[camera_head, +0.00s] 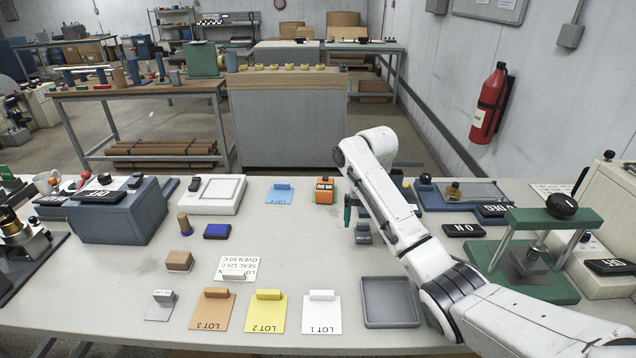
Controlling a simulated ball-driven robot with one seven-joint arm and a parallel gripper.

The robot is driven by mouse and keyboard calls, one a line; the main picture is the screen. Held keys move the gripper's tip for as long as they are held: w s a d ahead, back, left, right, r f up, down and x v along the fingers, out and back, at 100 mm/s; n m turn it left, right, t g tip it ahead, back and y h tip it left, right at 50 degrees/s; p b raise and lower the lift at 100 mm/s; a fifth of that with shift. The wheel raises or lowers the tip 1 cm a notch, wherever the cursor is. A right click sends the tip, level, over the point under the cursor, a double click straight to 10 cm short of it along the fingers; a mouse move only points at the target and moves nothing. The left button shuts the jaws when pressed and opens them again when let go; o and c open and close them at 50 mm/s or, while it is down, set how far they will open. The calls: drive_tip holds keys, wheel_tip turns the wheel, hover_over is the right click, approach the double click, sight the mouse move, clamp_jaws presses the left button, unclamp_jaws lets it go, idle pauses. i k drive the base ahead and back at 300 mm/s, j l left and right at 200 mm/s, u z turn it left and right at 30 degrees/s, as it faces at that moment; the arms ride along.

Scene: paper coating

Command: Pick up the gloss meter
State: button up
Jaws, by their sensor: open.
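The gloss meter (324,191) is a small orange block with a dark display on top that reads like "85 GU". It stands upright near the far edge of the pale table, left of my white arm. My gripper (350,208) hangs just right of and slightly nearer than the meter, pointing down. One green finger shows; the rest is largely hidden by the arm. It is open, holds nothing visible and appears apart from the meter.
A small grey block (362,233) stands just below my gripper. A blue card (279,199) lies left of the meter. Lot cards (321,325) and a grey tray (390,318) lie along the near edge. A green press stand (555,219) is at right. The middle of the table is clear.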

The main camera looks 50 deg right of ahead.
sight(324, 189)
drive_tip(key=i+l, duration=0.3)
drive_tip(key=i, duration=0.15)
drive_tip(key=i+l, duration=0.3)
drive_tip(key=i, duration=0.1)
